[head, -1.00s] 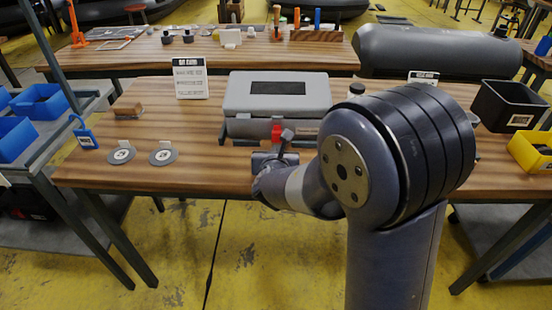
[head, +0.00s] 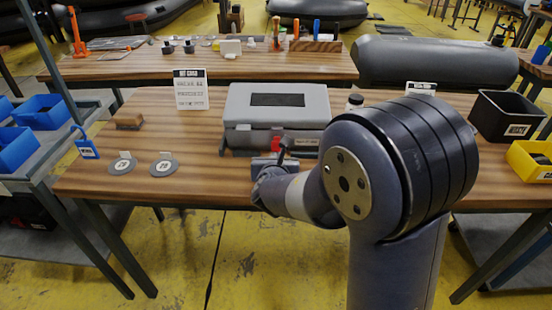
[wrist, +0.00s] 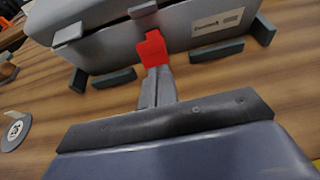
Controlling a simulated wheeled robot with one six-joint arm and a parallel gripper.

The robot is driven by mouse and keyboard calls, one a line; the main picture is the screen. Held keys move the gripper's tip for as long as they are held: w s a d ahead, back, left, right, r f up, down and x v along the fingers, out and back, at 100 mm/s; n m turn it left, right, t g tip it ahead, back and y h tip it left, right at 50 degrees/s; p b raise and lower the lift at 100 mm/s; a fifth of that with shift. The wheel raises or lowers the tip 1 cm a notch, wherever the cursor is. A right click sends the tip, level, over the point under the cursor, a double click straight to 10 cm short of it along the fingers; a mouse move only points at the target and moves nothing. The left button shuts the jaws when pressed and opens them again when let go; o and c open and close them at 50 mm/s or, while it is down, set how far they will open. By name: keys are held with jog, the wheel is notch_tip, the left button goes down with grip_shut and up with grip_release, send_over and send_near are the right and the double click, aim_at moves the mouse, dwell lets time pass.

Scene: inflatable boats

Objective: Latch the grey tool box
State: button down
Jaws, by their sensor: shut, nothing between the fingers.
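The grey tool box (head: 276,101) stands on the near wooden table, its lid down over the body. In the wrist view its front (wrist: 205,28) fills the top, with a dark seam below the lid. A red latch (wrist: 153,48) is on the front, its upper end by a grey tab at the seam. My gripper (wrist: 157,75) is shut and empty, its tips right at the lower end of the latch; I cannot tell whether they touch. In the head view my arm partly covers the box's front, and only a little red shows there.
Low dark stops (wrist: 217,50) sit on the table by the box. A label card (head: 190,90), a wooden block (head: 129,121) and two grey discs (head: 164,167) are to the left. A black bin (head: 507,116) and a yellow bin (head: 530,160) are to the right.

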aim_at(276, 143)
jog(key=shift+r, duration=0.5)
jog(key=shift+p, duration=0.3)
jog(key=shift+w+r+p, duration=0.15)
jog(key=shift+r+p, duration=0.15)
jog(key=shift+r, duration=0.2)
jog(key=shift+w+r, duration=0.1)
jog(key=shift+r, duration=0.25)
jog(key=shift+r+p, duration=0.1)
jog(key=shift+p, duration=0.2)
jog(key=shift+w+r, duration=0.25)
jog(key=shift+r, duration=0.05)
